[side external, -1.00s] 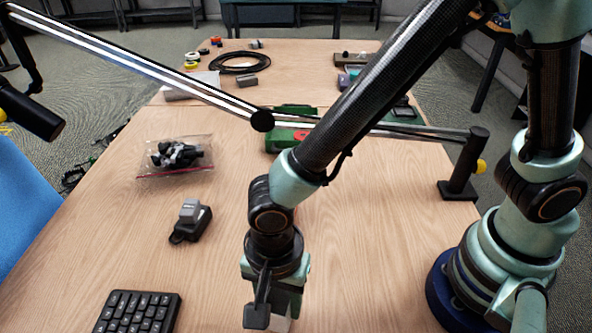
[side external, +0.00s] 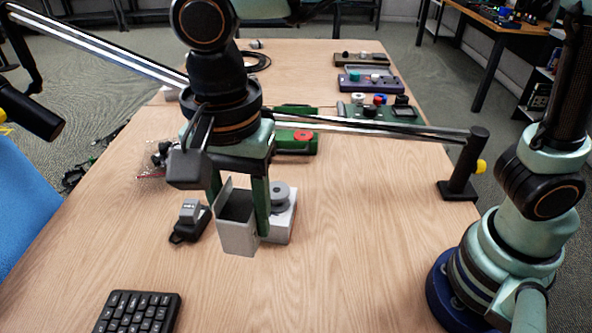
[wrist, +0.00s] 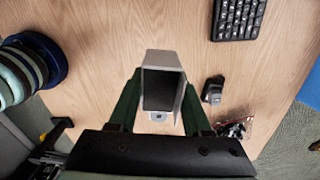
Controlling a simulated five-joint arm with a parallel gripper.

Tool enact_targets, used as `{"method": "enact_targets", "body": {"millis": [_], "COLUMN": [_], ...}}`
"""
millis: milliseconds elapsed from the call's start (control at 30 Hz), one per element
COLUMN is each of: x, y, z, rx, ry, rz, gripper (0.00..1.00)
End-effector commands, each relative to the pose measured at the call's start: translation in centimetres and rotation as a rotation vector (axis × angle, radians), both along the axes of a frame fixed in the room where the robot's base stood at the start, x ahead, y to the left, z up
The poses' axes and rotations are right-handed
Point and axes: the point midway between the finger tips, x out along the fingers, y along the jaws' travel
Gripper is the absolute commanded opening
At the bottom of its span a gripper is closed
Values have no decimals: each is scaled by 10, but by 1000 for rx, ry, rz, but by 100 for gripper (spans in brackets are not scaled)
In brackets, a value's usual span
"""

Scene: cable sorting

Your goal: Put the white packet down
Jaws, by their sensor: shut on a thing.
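The white packet (side external: 237,232) is a pale grey-white open box with a raised flap and a dark inside. My gripper (side external: 240,205) is shut on it, with a green finger on either side. The packet is roughly upright, its open end towards my wrist. In the wrist view the packet (wrist: 163,60) sits between my gripper's fingers (wrist: 161,92). From these views I cannot tell for sure whether its bottom touches the table or hangs above it.
A white block with a grey round top (side external: 282,212) stands close behind the packet. A small black and grey device (side external: 190,220) lies to its left, and a keyboard (side external: 137,312) at the front left. A metal bar (side external: 375,127) crosses behind.

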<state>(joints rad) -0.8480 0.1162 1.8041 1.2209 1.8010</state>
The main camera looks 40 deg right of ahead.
Motion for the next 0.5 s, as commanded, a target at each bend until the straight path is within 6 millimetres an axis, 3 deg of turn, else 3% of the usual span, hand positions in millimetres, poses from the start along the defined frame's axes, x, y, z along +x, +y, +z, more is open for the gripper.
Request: {"method": "enact_targets", "body": {"millis": [100, 300, 500], "x": [38, 89, 112], "y": [5, 5, 3], "z": [0, -2, -6], "rx": [-1, -1, -1], "ry": [2, 2, 2], "rz": [46, 122, 163], "gripper": [0, 0, 0]}}
